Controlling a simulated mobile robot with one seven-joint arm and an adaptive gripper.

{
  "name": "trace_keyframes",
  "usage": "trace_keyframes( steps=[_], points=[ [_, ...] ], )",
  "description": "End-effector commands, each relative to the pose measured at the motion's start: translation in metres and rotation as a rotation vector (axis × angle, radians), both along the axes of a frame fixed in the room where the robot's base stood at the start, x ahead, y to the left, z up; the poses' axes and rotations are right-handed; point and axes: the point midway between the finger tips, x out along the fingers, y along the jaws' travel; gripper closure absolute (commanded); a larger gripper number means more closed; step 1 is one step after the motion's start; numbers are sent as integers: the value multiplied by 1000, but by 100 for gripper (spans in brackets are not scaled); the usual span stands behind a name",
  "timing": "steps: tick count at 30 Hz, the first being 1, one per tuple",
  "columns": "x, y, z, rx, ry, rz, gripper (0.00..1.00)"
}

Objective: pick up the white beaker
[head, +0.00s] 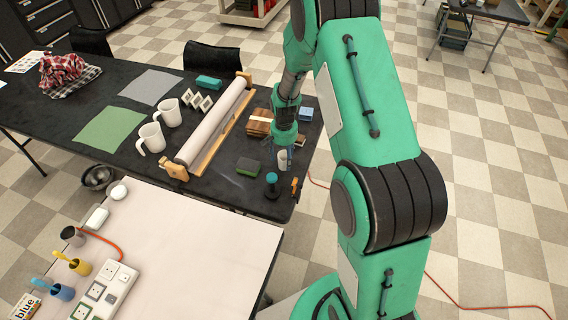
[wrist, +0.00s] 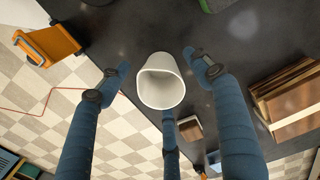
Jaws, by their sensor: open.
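The white beaker (wrist: 161,82) stands on the black table near its edge. In the wrist view I look into its open top, and it sits between the spread blue fingers of my gripper (wrist: 165,85). The fingers are open, with visible gaps between them and the beaker. In the head view the beaker (head: 283,160) shows just below my gripper (head: 288,150), partly covered by the fingers.
An orange-handled tool (head: 296,187) and a dark blue-topped object (head: 272,184) stand near the beaker at the table edge. Wooden blocks (wrist: 288,98) lie nearby. A long paper roll (head: 212,124) lies further left.

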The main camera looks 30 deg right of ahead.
Motion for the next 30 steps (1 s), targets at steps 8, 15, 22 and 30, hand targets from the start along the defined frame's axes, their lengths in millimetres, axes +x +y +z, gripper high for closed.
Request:
trace_keyframes(
  steps=[8, 15, 22, 30],
  points=[
    [1, 0, -9, 0, -1, 0, 36],
    [0, 0, -9, 0, -1, 0, 36],
    [0, 0, -9, 0, -1, 0, 46],
    [0, 0, -9, 0, -1, 0, 79]
  ],
)
